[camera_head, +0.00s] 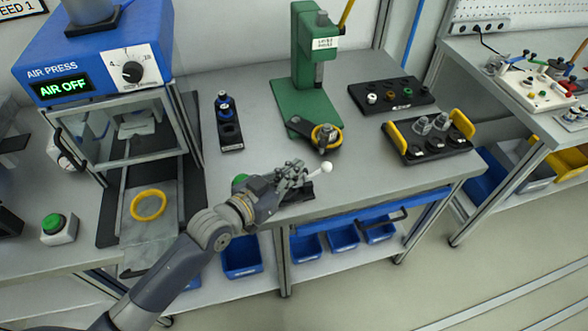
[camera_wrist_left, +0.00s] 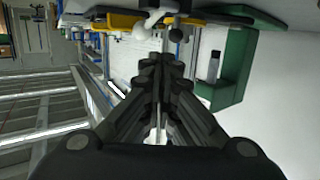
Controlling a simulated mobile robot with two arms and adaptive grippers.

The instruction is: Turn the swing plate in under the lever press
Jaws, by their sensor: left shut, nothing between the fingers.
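The green lever press (camera_head: 303,75) stands at the back middle of the bench, with a yellow lever (camera_head: 346,14) at its top. The dark swing plate (camera_head: 304,129) carries a yellow ring with a grey metal part (camera_head: 325,137) in it. It sticks out to the front right of the press base, clear of the ram. My left gripper (camera_head: 302,170) is shut and empty, in front of the press and apart from the plate. A white ball knob (camera_head: 327,166) shows just beyond its fingertips; I cannot tell whether they touch. My left gripper (camera_wrist_left: 160,62) also fills the left wrist view. My right gripper is not in view.
The blue air press (camera_head: 95,50) stands at left, reading AIR OFF, with a yellow ring (camera_head: 148,205) before it. A black stand (camera_head: 229,135) is left of the lever press. A part rack (camera_head: 390,95) and a yellow-handled tray (camera_head: 430,140) stand at right.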

